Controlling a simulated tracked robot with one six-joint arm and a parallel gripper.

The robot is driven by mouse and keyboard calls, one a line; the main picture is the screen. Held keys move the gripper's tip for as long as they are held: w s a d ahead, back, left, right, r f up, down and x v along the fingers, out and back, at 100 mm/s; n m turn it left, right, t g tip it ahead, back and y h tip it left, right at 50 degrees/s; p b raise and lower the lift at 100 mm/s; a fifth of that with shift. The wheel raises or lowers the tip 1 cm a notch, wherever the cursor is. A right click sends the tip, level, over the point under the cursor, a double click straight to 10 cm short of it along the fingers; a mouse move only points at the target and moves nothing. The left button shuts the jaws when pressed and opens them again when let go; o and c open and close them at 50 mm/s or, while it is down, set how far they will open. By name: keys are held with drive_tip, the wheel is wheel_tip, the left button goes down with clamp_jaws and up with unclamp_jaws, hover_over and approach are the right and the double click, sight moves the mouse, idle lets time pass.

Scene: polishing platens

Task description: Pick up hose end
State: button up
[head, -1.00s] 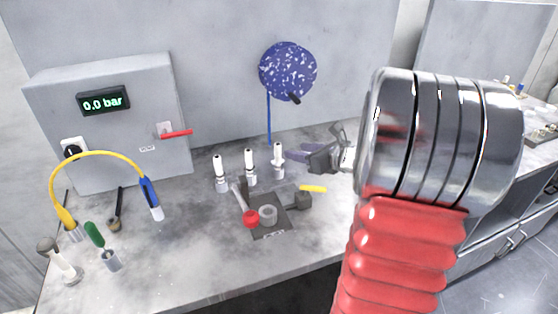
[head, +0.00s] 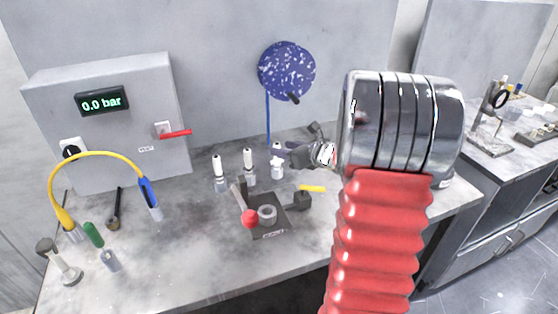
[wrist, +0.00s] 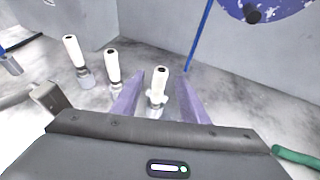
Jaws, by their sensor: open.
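Which part is the hose end, I cannot tell for sure. A yellow hose (head: 97,154) arches on the left of the bench, with a blue sleeved end (head: 149,193) at its right. Several white-topped fittings with metal bases stand upright near the bench middle. The rightmost white fitting (head: 277,158) also shows in the wrist view (wrist: 157,88). There the purple fingers of my gripper (wrist: 159,80) are open, one on each side of it; contact is not clear. In the head view my gripper (head: 287,149) is beside that fitting, partly hidden.
A grey box (head: 110,125) with a display reading 0.0 bar and a red lever stands at the back left. A blue speckled disc (head: 287,70) hangs on the wall with a blue line down. A dark tray (head: 270,222) with a red knob lies in front of the fittings.

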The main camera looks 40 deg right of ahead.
sight(277, 160)
drive_tip(key=x, duration=0.4)
drive_tip(key=shift+w+f, duration=0.15)
drive_tip(key=shift+w, duration=0.05)
drive_tip(key=shift+c, duration=0.4)
clamp_jaws()
idle(0.4)
